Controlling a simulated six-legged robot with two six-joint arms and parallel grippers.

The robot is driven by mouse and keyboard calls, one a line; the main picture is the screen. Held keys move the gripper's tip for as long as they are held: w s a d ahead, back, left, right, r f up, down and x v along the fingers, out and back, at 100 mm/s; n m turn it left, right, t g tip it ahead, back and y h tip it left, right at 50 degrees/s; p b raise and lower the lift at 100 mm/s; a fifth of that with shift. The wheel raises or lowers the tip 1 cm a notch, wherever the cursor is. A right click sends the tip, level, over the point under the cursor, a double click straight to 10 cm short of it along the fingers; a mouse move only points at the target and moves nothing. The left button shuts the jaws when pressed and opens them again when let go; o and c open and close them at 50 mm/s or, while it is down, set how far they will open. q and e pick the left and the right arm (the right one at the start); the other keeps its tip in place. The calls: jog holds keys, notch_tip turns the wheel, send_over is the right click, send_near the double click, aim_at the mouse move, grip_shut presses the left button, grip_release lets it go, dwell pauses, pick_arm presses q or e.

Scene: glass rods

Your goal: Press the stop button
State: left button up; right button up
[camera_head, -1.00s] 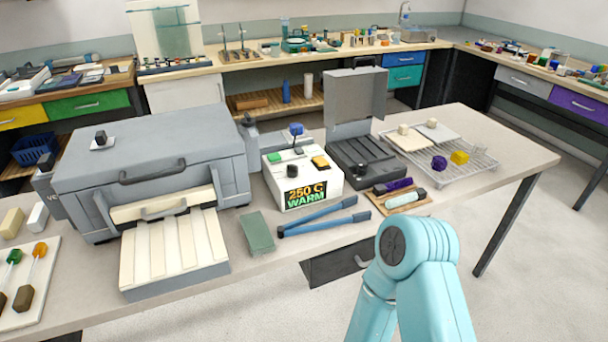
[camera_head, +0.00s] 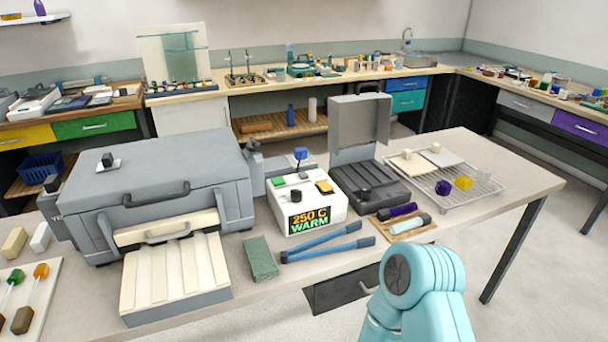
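A white control box (camera_head: 306,206) stands in the middle of the table, with a lit display (camera_head: 309,219) reading "250 C WARM". On its top are a green button (camera_head: 278,181), a yellow-orange button (camera_head: 324,187) and a black knob (camera_head: 296,196). No label marks which one is the stop button. A light-blue link of my arm rises at the bottom right, in front of the table. Neither of my grippers shows.
A large grey kiln (camera_head: 160,180) with a cream slatted shelf stands left of the box. An open dark case (camera_head: 370,188) stands right of it. Blue-handled tongs (camera_head: 328,243) and a green block (camera_head: 260,258) lie in front. A wire rack (camera_head: 459,190) is at right.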

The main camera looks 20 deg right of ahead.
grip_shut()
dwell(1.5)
